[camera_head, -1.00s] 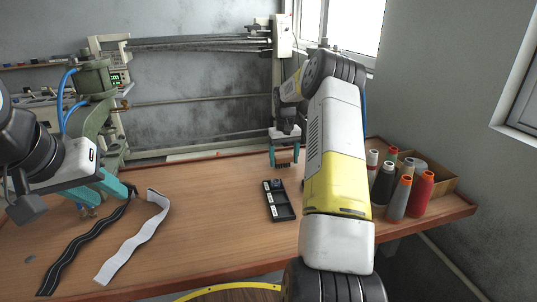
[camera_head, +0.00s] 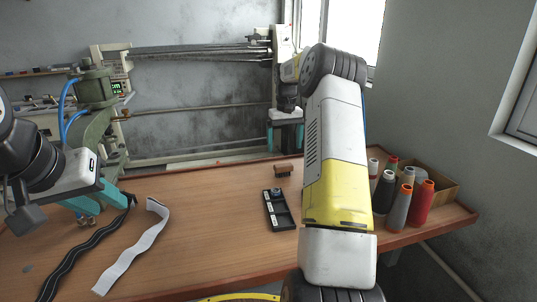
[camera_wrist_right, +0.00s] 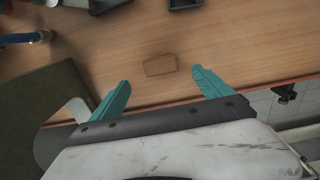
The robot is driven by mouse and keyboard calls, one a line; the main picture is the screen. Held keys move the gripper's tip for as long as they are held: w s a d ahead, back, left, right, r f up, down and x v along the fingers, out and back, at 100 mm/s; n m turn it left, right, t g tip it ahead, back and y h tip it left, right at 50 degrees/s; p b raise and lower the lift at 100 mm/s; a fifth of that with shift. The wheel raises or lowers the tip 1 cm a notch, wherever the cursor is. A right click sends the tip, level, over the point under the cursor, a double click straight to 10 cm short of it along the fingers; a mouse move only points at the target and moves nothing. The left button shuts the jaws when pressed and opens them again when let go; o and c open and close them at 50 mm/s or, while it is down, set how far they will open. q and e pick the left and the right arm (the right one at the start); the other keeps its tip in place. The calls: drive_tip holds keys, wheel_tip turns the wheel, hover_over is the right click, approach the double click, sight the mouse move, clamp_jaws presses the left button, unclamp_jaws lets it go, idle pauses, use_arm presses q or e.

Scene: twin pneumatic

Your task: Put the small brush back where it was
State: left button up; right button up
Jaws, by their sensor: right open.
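The small brush (camera_head: 283,170), a brown block with dark bristles below, stands on the table behind the black tray. In the right wrist view its brown top (camera_wrist_right: 160,65) lies on the wood, ahead of and between my fingers. My right gripper (camera_head: 285,134) is open and empty, raised above and behind the brush in the head view; it also shows in the wrist view (camera_wrist_right: 160,88). My left gripper (camera_head: 106,200) is at the far end of the black strip, its teal fingers apart; I cannot tell whether it touches the strip.
The black compartment tray (camera_head: 289,225) holds a small item in its far compartment. A black strip (camera_head: 76,257) and a white strip (camera_head: 130,262) lie at left. Thread spools (camera_head: 398,205) and a box (camera_head: 440,186) stand at right. A green machine (camera_head: 93,125) stands at left.

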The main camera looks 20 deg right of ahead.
drive_tip(key=s+a+r+n+t, duration=0.1)
drive_tip(key=s+a+r+t, duration=0.2)
drive_tip(key=s+a+r, duration=1.15)
drive_tip(key=s+a+f+t+y, duration=0.1)
drive_tip(key=s+a, duration=0.1)
drive_tip(key=s, duration=0.9)
drive_tip(key=s+a+t+y, duration=0.1)
drive_tip(key=s+a+t, duration=0.1)
drive_tip(key=s, duration=0.9)
drive_tip(key=shift+s+a+f, duration=0.2)
drive_tip(key=shift+a+f, duration=0.15)
drive_tip(key=shift+a, duration=0.25)
drive_tip(key=shift+d, duration=0.1)
